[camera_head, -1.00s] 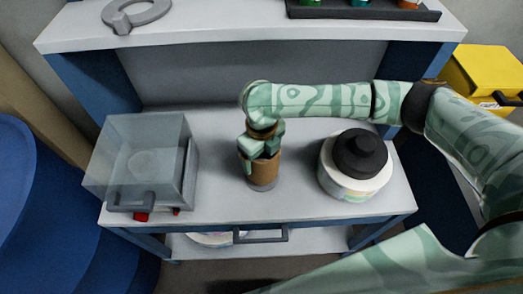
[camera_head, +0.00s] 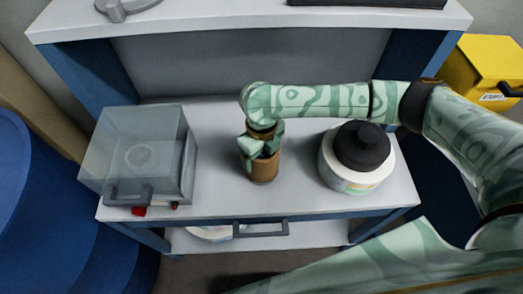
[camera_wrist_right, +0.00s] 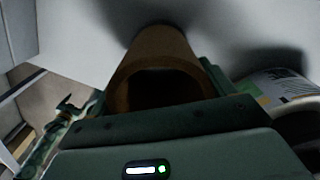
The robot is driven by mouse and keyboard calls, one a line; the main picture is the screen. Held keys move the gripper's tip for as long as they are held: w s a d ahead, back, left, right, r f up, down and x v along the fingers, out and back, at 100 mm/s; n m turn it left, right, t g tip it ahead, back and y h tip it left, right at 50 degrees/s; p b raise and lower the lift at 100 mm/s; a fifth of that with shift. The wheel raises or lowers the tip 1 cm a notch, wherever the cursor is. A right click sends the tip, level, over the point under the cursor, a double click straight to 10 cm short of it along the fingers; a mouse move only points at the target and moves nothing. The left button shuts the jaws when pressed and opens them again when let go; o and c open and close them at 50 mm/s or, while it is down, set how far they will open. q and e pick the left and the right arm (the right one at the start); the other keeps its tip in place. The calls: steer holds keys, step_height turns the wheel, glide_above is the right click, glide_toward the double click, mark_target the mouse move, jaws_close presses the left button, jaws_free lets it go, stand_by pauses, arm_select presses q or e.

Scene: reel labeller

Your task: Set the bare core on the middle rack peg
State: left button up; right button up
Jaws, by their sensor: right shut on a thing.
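The bare core (camera_head: 264,168) is a brown open tube, standing upright at the middle of the workbench top (camera_head: 215,195). My right gripper (camera_head: 262,146) comes from above and is shut on the core's upper part. In the right wrist view the core (camera_wrist_right: 155,55) sits between the fingers with its dark open end facing the camera. I cannot tell whether its lower end touches the bench. No rack peg can be made out in these views. My left gripper is not in view.
A clear-covered box (camera_head: 140,155) with a handle stands left of the core. A white reel with a black knobbed top (camera_head: 361,147) stands close on the right. An upper shelf (camera_head: 230,22) runs behind, with a grey part (camera_head: 128,8). A yellow bin (camera_head: 485,70) is far right.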

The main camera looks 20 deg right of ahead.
steer(key=o, duration=0.9)
arm_select(q)
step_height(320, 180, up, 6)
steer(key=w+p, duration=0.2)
steer(key=p, duration=0.4)
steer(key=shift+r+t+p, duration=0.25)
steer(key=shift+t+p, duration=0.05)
steer(key=shift+p, duration=0.1)
arm_select(e)
step_height(320, 180, up, 16)
steer(key=shift+r, duration=0.15)
steer(key=shift+s, duration=0.1)
